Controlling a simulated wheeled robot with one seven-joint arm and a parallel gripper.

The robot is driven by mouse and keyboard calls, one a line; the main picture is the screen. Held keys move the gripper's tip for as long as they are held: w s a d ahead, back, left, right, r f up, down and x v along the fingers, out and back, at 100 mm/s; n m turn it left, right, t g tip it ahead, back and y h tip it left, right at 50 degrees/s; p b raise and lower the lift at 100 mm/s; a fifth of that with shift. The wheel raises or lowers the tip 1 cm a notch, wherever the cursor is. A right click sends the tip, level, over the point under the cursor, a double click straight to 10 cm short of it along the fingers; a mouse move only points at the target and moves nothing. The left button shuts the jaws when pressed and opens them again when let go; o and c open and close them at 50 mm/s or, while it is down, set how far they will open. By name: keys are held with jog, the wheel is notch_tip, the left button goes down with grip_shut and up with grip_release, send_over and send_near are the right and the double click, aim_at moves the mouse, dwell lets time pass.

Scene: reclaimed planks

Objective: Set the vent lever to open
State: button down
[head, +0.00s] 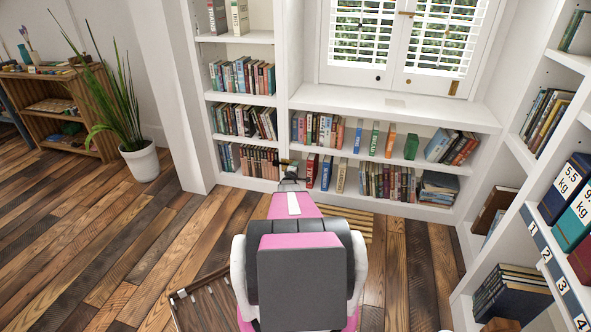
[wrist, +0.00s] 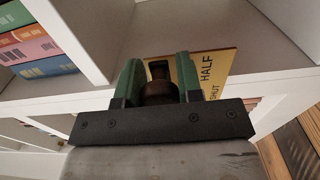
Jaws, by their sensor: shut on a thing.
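My gripper (wrist: 160,78) is shut on the vent lever (wrist: 157,92), a dark brown piece between its two green fingers in the wrist view. A yellow plate (wrist: 216,68) sits just right of the fingers, with the words HALF and SHUT readable. Any OPEN mark and the lever's exact setting are hidden by the fingers. In the head view my gripper (head: 289,172) is at the front of the low white bookcase, and the lever is too small to make out clearly.
The white bookcase (head: 400,112) with rows of books runs behind my gripper under shuttered windows (head: 395,45). Shelves with binders (head: 567,185) stand close on the right. A potted plant (head: 140,160) stands at the left. The plank floor (head: 120,235) at left is mostly clear.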

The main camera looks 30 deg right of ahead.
dwell(0.3)
jog(key=c, duration=0.8)
grip_release()
jog(key=shift+a, duration=0.1)
jog(key=v, duration=1)
jog(key=shift+s+a, duration=0.2)
jog(key=shift+s, duration=0.1)
